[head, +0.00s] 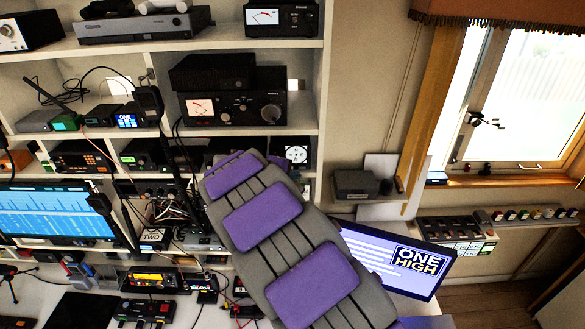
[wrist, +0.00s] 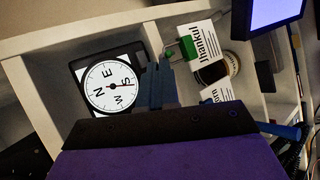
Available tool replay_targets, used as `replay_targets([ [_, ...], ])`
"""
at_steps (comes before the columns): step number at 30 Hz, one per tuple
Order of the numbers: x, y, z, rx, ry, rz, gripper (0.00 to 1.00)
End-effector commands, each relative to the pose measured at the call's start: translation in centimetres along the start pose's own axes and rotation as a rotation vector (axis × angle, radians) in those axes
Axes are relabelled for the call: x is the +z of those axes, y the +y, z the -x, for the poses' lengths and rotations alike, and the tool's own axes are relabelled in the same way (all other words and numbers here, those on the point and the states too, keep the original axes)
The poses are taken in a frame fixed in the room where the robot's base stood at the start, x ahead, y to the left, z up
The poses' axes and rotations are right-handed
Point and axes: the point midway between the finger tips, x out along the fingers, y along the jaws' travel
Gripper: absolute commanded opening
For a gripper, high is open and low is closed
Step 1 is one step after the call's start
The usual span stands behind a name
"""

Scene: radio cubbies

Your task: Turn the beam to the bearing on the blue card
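The rotator box with a round white compass dial (wrist: 112,87) stands in a cubby. The dial also shows small in the head view (head: 297,155), just right of my arm. My gripper (wrist: 162,84) is in front of the cubby, right of the dial in the wrist view. Its fingers look close together with nothing between them. In the head view my purple and grey arm hides the gripper. I cannot make out a blue card with a bearing.
A screen with a dark blue "ONE HIGH" panel (head: 419,261) is right of my arm. Radios (head: 232,108) fill the shelves, with cables hanging at the left.

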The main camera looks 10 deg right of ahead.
Motion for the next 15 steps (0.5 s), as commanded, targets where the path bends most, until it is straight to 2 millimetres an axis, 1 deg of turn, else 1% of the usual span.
replay_targets([
  [6, -0.27, -0.22, 0.25, 0.002, -0.005, 0.003, 0.00],
  [15, 0.14, -0.08, -0.12, -0.002, -0.004, 0.001, 0.00],
])
